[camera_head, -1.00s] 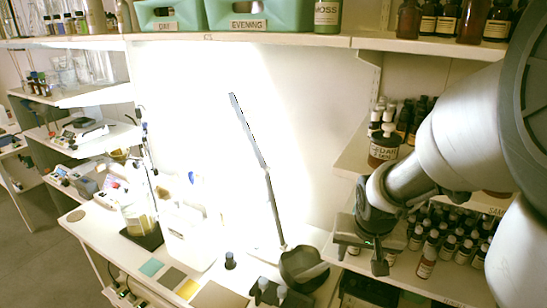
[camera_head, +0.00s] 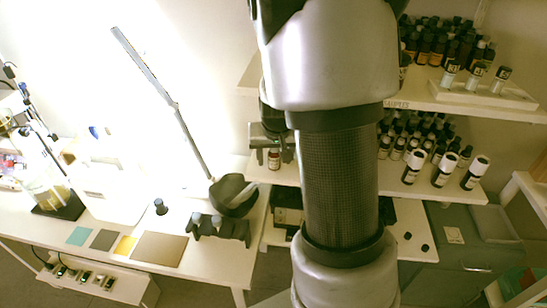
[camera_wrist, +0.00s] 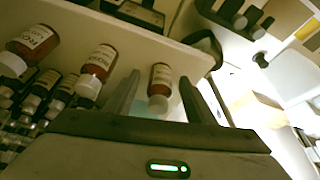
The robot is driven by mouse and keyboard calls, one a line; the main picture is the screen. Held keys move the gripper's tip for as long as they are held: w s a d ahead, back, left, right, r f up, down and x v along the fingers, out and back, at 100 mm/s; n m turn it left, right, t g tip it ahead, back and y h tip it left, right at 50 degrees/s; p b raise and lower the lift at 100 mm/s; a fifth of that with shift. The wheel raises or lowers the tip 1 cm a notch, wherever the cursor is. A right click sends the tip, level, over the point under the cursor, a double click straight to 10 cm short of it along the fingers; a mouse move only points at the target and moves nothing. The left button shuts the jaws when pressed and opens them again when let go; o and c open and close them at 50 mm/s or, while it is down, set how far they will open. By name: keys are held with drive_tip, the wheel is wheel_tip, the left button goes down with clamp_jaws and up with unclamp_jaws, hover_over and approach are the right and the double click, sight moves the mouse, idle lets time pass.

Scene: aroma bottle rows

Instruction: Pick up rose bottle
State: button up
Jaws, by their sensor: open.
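In the wrist view, a small amber bottle (camera_wrist: 160,78) with a pale label and white cap shows between the two fingers of my gripper (camera_wrist: 157,88). The fingers are apart, one on each side of it, and I cannot tell whether they touch it. Its label is too small to read, so I cannot tell whether it is the rose bottle. In the head view, my gripper (camera_head: 273,152) is at the left end of the lower shelf (camera_head: 440,189), and a small bottle (camera_head: 274,160) shows between its fingers. My arm hides the shelf's middle.
In the wrist view, a labelled bottle (camera_wrist: 97,68) stands close left, with another amber bottle (camera_wrist: 32,44) beyond. An upper shelf (camera_head: 455,98) overhangs.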

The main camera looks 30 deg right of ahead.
drive_tip(key=c, duration=1.2)
drive_tip(key=shift+o, duration=0.2)
